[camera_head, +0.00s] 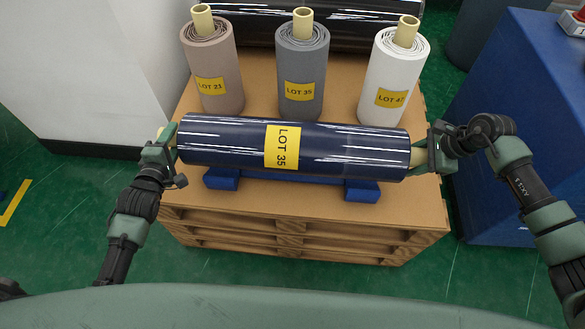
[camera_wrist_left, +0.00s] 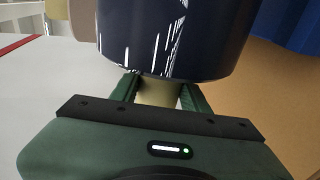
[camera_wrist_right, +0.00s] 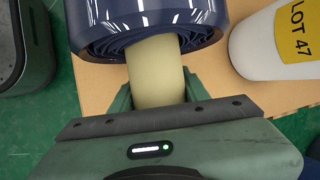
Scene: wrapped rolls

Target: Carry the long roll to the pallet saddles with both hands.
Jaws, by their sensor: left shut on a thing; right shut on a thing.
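The long roll (camera_head: 350,146) is glossy navy with a yellow LOT 35 label. It lies level, left to right, over the blue saddles (camera_head: 362,191) on the pallet (camera_head: 290,229). The saddles' front ends show below it; I cannot tell whether it touches them. My left gripper (camera_head: 168,142) is shut on the core at its left end; in the left wrist view the core (camera_wrist_left: 158,92) is between the fingers. My right gripper (camera_head: 421,153) is shut on the right core end, and the right wrist view shows that pale core (camera_wrist_right: 156,72) between the fingers.
Upright brown (camera_head: 213,65), grey (camera_head: 302,65) and white (camera_head: 398,68) rolls stand behind the long roll on the pallet. A black wrapped roll (camera_head: 350,30) lies farther back. A white block (camera_head: 90,75) is at left, a blue cabinet (camera_head: 510,90) at right.

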